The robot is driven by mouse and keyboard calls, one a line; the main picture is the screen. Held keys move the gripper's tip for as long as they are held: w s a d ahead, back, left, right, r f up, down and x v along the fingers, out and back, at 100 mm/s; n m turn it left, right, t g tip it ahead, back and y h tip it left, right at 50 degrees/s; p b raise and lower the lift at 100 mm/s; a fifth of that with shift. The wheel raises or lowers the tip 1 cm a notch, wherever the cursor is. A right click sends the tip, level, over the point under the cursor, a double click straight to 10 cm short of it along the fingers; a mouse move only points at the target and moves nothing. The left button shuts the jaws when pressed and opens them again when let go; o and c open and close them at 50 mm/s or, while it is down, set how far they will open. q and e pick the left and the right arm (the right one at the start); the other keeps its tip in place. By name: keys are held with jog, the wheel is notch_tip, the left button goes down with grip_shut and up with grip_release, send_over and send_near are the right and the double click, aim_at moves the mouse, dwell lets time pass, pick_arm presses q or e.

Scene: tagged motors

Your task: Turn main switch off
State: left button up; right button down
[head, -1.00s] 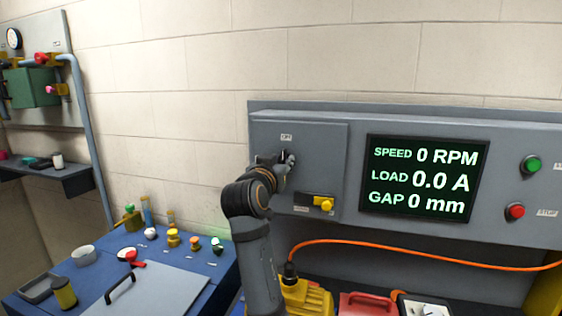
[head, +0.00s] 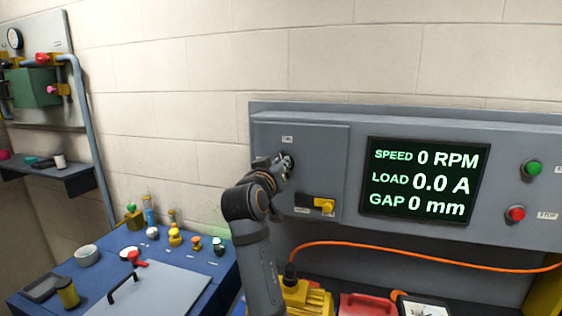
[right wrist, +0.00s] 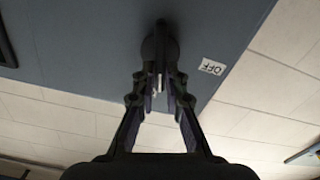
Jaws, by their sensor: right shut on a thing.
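The main switch (right wrist: 160,45) is a dark round knob on the grey panel door, seen in the right wrist view with a handle pointing down between my fingers. A small white label reading OFF (right wrist: 212,67) is beside it there. In the head view the OFF label (head: 287,139) is just above the switch, which my gripper mostly hides. My right gripper (right wrist: 160,84) is shut on the switch handle; it also shows in the head view (head: 284,163), up against the panel. My left gripper is not in view.
A yellow latch (head: 325,205) sits on the panel below the switch. A screen (head: 423,180) reads 0 RPM, 0.0 A and 0 mm. Green (head: 533,168) and red (head: 516,213) buttons are to its right. An orange cable (head: 420,254) hangs below. A blue bench (head: 200,284) with small items stands left.

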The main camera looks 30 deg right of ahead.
jog(key=shift+w+a+f+n+p, duration=0.1)
jog(key=shift+f+n+p, duration=0.05)
jog(key=shift+n+p, duration=2)
jog(key=shift+w+a+f+n+p, duration=0.1)
jog(key=shift+w+f+n+p, duration=0.1)
jog(key=shift+n+p, duration=1.95)
jog(key=shift+w+a+f+n+p, duration=0.15)
jog(key=shift+n+p, duration=1)
jog(key=shift+n, duration=1.95)
jog(key=shift+s+d, duration=0.1)
jog(key=c, duration=1.7)
grip_release()
jog(key=o, duration=0.3)
jog(key=shift+d+f, duration=0.15)
jog(key=shift+d, duration=0.05)
